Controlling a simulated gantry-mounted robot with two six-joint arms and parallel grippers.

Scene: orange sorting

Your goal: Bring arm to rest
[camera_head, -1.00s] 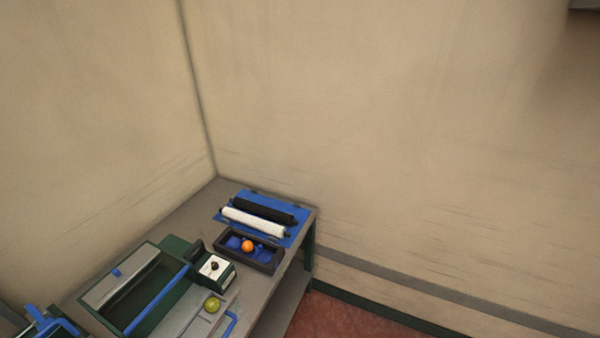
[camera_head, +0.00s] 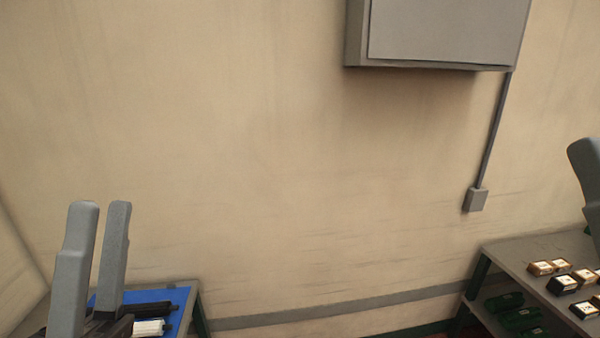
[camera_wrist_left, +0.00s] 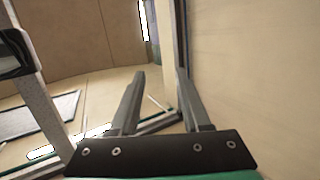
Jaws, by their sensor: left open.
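My left gripper (camera_head: 100,208) stands at the lower left of the head view with its two grey fingers pointing up, apart and empty. It also shows in the left wrist view (camera_wrist_left: 160,76), with nothing between its fingers. It is in front of a table (camera_head: 192,297) at the lower left and hides part of it. A grey piece at the right edge of the head view looks like a finger of my right gripper (camera_head: 584,168). The rest of that gripper is out of frame.
A blue mat (camera_head: 178,294) with a black roller (camera_head: 150,309) and a white roller (camera_head: 150,327) lies on the left table. A right table (camera_head: 510,256) bears several small boxes, with green items on its lower shelf. A grey wall cabinet (camera_head: 440,30) hangs above.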

